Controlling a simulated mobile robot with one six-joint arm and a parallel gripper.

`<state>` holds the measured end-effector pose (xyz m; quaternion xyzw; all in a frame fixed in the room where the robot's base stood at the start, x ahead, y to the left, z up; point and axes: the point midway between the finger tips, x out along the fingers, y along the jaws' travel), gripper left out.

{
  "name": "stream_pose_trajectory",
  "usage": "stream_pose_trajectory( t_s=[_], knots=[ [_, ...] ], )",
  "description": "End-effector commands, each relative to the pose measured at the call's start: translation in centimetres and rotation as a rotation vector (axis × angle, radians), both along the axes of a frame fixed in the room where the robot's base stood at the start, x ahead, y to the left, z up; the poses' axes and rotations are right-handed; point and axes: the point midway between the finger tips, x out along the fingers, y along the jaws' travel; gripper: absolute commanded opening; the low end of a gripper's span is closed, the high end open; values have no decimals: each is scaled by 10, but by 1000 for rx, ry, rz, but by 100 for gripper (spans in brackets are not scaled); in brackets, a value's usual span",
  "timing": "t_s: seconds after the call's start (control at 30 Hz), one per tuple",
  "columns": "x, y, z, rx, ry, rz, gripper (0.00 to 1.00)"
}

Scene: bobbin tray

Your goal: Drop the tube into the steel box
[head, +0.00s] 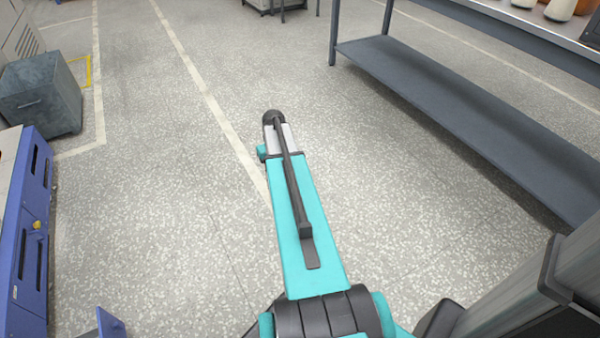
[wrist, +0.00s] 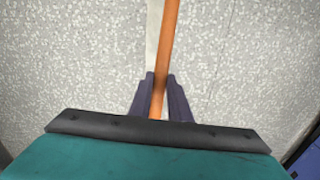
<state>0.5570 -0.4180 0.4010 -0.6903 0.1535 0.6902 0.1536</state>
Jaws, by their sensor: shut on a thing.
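The tube is a long, thin orange rod (wrist: 168,40) in the wrist view. It runs from between my fingers up to the top edge of the picture. My gripper (wrist: 159,82) is shut on it, with one dark finger on each side. Bare speckled floor lies behind it. In the head view my teal arm points forward over the floor; the gripper and the tube do not show there. The steel box (head: 40,98) is a worn blue-grey box with a handle on its front, standing on the floor at the far left, well apart from my arm. Its inside cannot be seen.
A blue drawer cabinet (head: 28,235) stands at the left edge. A long grey bench with a low shelf (head: 455,110) runs along the right, with cone-shaped items (head: 560,10) on top. Yellow floor tape (head: 88,72) lies by the steel box. The middle floor is clear.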

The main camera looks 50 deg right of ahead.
Motion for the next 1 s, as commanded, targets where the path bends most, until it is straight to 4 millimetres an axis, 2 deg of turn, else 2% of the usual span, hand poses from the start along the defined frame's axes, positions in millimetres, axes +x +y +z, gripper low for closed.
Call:
stream_pose_trajectory(
  t_s=[0.03,0.3,0.5,0.7,1.0],
  knots=[
    [8,17,21,0,-1,19,0],
    [41,95,84,0,-1,101,0],
    [58,154,130,0,-1,161,0],
    [68,213,176,-1,-2,221,0],
    [71,302,243,0,-1,312,0]
  ],
)
